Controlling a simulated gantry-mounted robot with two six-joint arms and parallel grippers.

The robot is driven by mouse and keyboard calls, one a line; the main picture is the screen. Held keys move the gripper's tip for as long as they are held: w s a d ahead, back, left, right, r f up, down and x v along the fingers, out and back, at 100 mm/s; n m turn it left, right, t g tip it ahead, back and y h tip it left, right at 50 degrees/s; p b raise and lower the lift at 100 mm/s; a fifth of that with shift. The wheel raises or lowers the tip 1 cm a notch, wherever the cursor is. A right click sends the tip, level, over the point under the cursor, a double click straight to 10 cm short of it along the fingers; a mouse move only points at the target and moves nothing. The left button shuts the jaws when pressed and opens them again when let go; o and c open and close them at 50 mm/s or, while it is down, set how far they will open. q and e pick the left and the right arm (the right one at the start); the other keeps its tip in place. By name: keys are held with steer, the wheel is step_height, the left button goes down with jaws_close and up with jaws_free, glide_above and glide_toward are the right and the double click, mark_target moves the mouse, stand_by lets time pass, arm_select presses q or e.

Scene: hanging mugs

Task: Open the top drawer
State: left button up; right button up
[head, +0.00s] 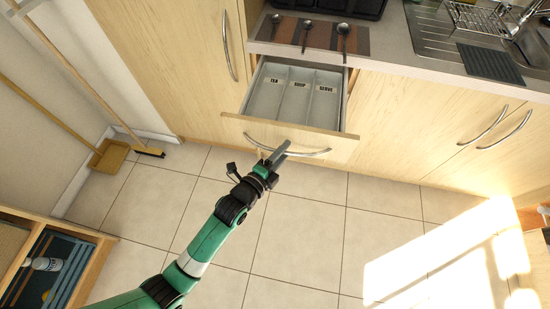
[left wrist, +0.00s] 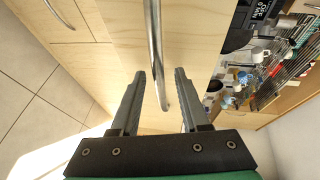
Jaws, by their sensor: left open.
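The top drawer (head: 230,120) is pulled out from under the counter. Its organiser has three compartments with labels that seem to read TEA, SOUP and SERVE, and they look empty. The curved metal handle (head: 312,152) runs across the drawer front. My right gripper is not in view.
Three spoons (head: 306,35) lie on a striped mat on the counter above the drawer. A sink (head: 450,30) and dish rack (head: 480,18) stand at the right. A broom and dustpan (head: 108,155) lean at the left wall. The tiled floor (head: 330,235) is mostly clear.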

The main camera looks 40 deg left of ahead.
arm_select(q)
steer(key=s+r+p, duration=0.1)
steer(key=s+r, duration=0.1)
steer(key=s, duration=0.8)
steer(key=shift+s+d+p, duration=0.15)
steer(key=shift+s+p, duration=0.2)
steer(key=shift+r, duration=0.1)
